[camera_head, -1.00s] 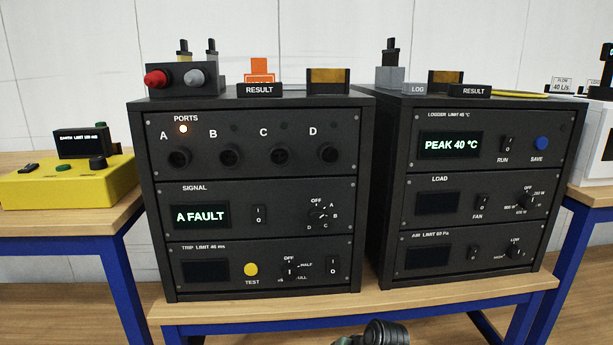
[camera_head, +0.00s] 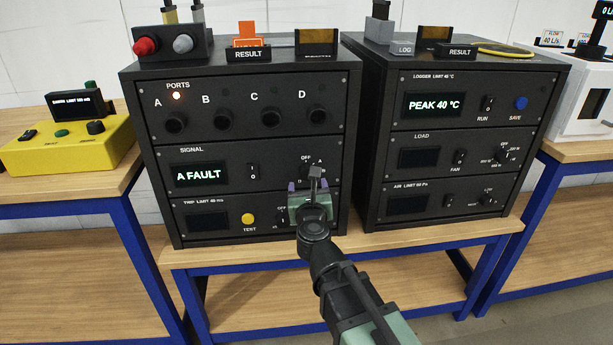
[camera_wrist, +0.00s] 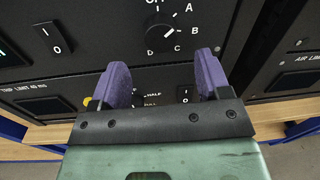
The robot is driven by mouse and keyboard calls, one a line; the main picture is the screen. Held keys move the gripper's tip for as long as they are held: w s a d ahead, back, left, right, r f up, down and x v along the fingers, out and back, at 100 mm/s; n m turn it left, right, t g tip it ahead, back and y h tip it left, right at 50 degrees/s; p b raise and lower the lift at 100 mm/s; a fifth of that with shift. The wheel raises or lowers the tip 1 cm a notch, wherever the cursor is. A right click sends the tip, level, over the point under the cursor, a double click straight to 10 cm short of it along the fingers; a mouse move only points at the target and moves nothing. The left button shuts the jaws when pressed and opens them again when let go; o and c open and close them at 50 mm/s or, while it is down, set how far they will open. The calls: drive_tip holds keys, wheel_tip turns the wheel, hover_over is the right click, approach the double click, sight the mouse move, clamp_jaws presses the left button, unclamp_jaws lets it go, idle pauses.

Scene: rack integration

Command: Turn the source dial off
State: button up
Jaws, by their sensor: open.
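The signal panel's dial (camera_wrist: 159,43), marked OFF, A, B, C and D, shows in the wrist view just beyond my fingertips. Its white mark points up and right, toward the A and B side, not at OFF. In the head view my arm mostly hides this dial. The signal display (camera_head: 198,174) reads A FAULT. My gripper (camera_head: 308,187) is in front of the lower right of the left rack. In the wrist view my gripper (camera_wrist: 161,62) is open, with two purple fingers apart and nothing between them. The fingers look below the dial, not around it.
The trip panel's test button (camera_head: 248,219) and rocker switch (camera_wrist: 187,95) are below, close to the fingers. The signal rocker switch (camera_head: 253,171) is left of the dial. The right rack (camera_head: 455,140) stands beside. A yellow box (camera_head: 70,146) is far left.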

sight(307, 175)
drive_tip(key=w, duration=0.6)
drive_tip(key=shift+a, duration=0.3)
drive_tip(key=c, duration=0.9)
drive_tip(key=shift+n, duration=0.4)
drive_tip(key=n, duration=0.4)
drive_tip(key=shift+s+f+n+b, duration=0.1)
drive_tip(key=shift+n+b, duration=0.2)
drive_tip(key=shift+b, duration=0.05)
drive_tip(key=shift+n, duration=2.4)
drive_tip(key=o, duration=0.9)
drive_tip(key=shift+y, duration=0.4)
